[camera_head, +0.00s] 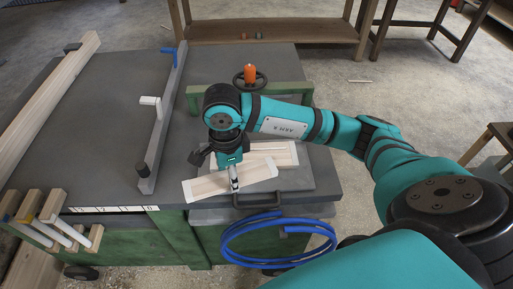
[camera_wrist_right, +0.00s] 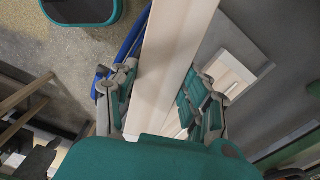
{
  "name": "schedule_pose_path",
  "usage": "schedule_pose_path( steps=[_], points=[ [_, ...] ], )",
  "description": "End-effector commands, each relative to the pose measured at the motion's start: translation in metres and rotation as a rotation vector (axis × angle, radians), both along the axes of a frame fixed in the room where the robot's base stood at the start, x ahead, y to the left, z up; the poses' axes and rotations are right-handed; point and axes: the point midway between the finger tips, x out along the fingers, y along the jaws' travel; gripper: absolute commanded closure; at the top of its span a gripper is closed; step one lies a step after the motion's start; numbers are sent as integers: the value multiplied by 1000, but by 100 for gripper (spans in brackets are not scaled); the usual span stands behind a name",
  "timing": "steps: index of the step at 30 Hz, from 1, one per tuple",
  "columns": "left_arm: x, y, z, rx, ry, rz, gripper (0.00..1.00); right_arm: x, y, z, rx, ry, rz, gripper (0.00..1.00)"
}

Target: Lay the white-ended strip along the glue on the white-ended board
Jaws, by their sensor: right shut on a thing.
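My right gripper (camera_head: 233,178) is shut on a pale wooden strip (camera_head: 205,189) with white ends, gripped near its middle. In the right wrist view the strip (camera_wrist_right: 178,45) runs between the two fingers of the gripper (camera_wrist_right: 158,92). A pale board (camera_head: 284,150) with a white end lies on the grey slab behind the strip; the strip crosses it at an angle and hides part of it. The board also shows in the right wrist view (camera_wrist_right: 232,72), beside and beyond the strip. I cannot tell whether they touch. Glue is not clearly visible. My left gripper is not in view.
A grey rail (camera_head: 162,120) and a long timber (camera_head: 45,98) lie to the left. A blue hose (camera_head: 275,238) hangs in front.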

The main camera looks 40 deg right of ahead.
Motion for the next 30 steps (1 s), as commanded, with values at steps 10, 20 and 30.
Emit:
schedule_pose_path(
  steps=[10, 20, 30],
  points=[
    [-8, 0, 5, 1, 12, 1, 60, 11, -18, -10, -1, 19, -304, 88],
    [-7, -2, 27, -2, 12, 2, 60, 62, -87, -16, 0, 18, -303, 88],
    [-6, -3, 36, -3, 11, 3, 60, 92, -127, -23, 2, 17, -295, 88]
  ],
)
